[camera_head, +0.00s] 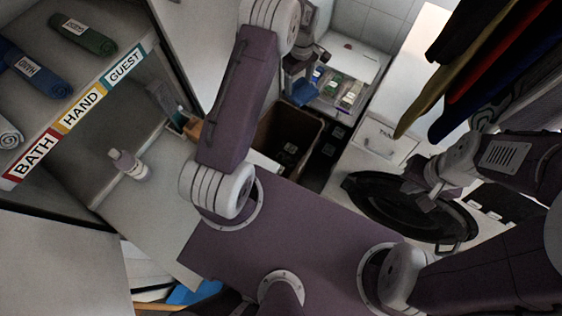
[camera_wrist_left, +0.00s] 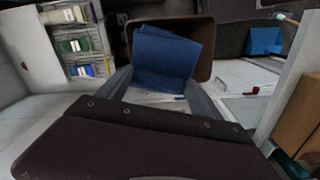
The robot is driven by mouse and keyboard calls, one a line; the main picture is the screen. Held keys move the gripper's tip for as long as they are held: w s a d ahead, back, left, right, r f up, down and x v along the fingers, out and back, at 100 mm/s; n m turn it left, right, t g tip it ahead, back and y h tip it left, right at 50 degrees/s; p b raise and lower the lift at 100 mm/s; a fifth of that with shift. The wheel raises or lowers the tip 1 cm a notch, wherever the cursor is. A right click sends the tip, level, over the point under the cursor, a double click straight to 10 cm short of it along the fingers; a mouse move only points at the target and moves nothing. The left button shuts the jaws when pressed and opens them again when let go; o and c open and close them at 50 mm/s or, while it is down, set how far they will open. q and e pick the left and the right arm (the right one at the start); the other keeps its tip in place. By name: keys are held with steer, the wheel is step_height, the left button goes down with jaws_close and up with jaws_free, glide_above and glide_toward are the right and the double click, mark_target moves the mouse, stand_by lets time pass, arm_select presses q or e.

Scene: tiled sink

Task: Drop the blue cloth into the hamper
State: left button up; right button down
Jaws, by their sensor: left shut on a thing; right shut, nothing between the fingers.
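The blue cloth (camera_wrist_left: 168,55) hangs from my left gripper (camera_wrist_left: 158,95), which is shut on it. In the left wrist view it overlaps the opening of a brown hamper (camera_wrist_left: 207,62). In the head view the cloth (camera_head: 303,92) shows below the left gripper (camera_head: 305,72), near the far side of the hamper (camera_head: 310,128). The cloth looks to be above the hamper; the exact height is hard to tell. My arm hides part of the hamper. My right gripper (camera_head: 424,201) is shut and empty above a black basin (camera_head: 373,203).
Shelves with rolled towels and BATH, HAND and GUEST labels (camera_head: 82,115) are at left. A white bottle (camera_head: 128,165) stands below. Dark clothes (camera_head: 490,65) hang at upper right. A bin with coloured packets (camera_head: 340,90) stands behind the hamper. Another blue piece (camera_wrist_left: 264,41) lies apart.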

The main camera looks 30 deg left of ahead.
arm_select(q)
steer(key=s+a+f+n+b, duration=0.1)
steer(key=a+f+b, duration=0.1)
steer(key=f, duration=0.7)
steer(key=s+a+f+n+b, duration=0.1)
steer(key=s+a+f+b, duration=0.1)
steer(key=f, duration=0.7)
steer(key=s+a+f+n+b, duration=0.1)
steer(key=s+a+f+b, duration=0.1)
steer(key=f, duration=0.7)
steer(key=shift+a+f+b, duration=0.25)
steer(key=shift+a+b, duration=0.35)
steer(key=shift+b, duration=0.05)
steer(key=o, duration=1.4)
steer(key=shift+s, duration=0.1)
step_height(320, 180, up, 9)
steer(key=shift+r, duration=0.1)
